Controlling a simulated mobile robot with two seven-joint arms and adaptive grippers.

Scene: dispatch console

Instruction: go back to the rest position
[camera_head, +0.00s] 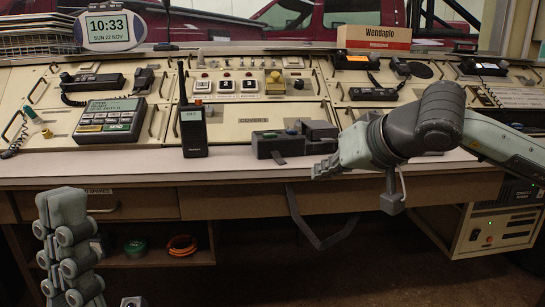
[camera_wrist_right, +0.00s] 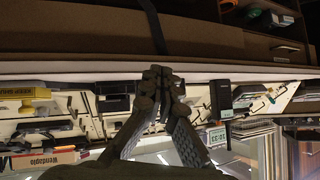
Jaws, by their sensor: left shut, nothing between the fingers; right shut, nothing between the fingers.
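My right gripper (camera_head: 325,168) is shut and empty over the front edge of the console desk (camera_head: 235,162), just right of a dark charger-like unit (camera_head: 292,142). I cannot tell whether it touches that unit. In the right wrist view, its fingertips (camera_wrist_right: 160,74) meet with nothing between them. My left gripper (camera_head: 63,205) is shut and empty at the lower left, in front of the drawers and apart from the desk. A black handheld radio (camera_head: 194,132) stands upright on the desk between the two grippers.
A keypad unit (camera_head: 110,120) sits on the left of the desk, with a corded handset (camera_head: 92,82) behind it. A dark strap (camera_head: 318,235) hangs below the front edge. Coloured rolls (camera_head: 182,245) lie on the shelf under a drawer. A beige cabinet (camera_head: 497,228) stands under the desk at right.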

